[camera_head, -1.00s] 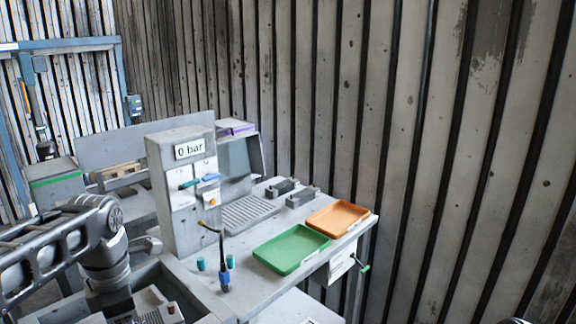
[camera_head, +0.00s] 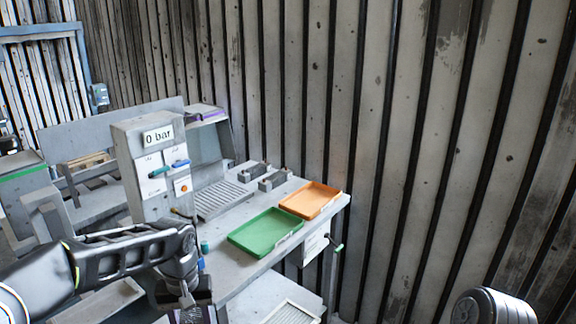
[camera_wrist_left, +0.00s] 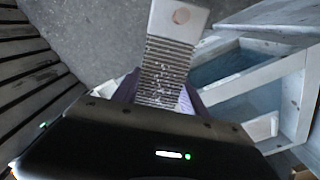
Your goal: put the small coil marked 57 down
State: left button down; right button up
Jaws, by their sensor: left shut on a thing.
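My left gripper (camera_head: 190,305) is low in the head view, in front of the bench. In the left wrist view, the gripper (camera_wrist_left: 160,92) is shut on a light grey, finely ribbed block with a plain end and a tan round spot, which I take to be the small coil (camera_wrist_left: 168,62). It sticks out beyond the fingers, over a grey floor. No number 57 is legible on it. In the head view the held coil is mostly hidden or cut off at the bottom edge. My right gripper is out of view; only part of that arm shows at the lower right.
The bench (camera_head: 232,267) holds a green tray (camera_head: 265,247), an orange tray (camera_head: 325,211), a grey cabinet (camera_head: 125,150) reading "0 bar" and a slotted plate (camera_head: 222,199). A pale vented panel (camera_head: 290,313) is below. Two dark grey blocks stand behind the trays.

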pick_arm(q)
jog(key=d+f+m, duration=0.1)
jog(key=f+m+b, duration=0.1)
jog(key=shift+w+d+f+m, duration=0.25)
jog(key=shift+w+d+m, duration=0.05)
jog(key=shift+w+d, duration=0.05)
notch_tip(320, 180, down, 9)
jog(key=b, duration=0.9)
jog(key=shift+r, duration=0.15)
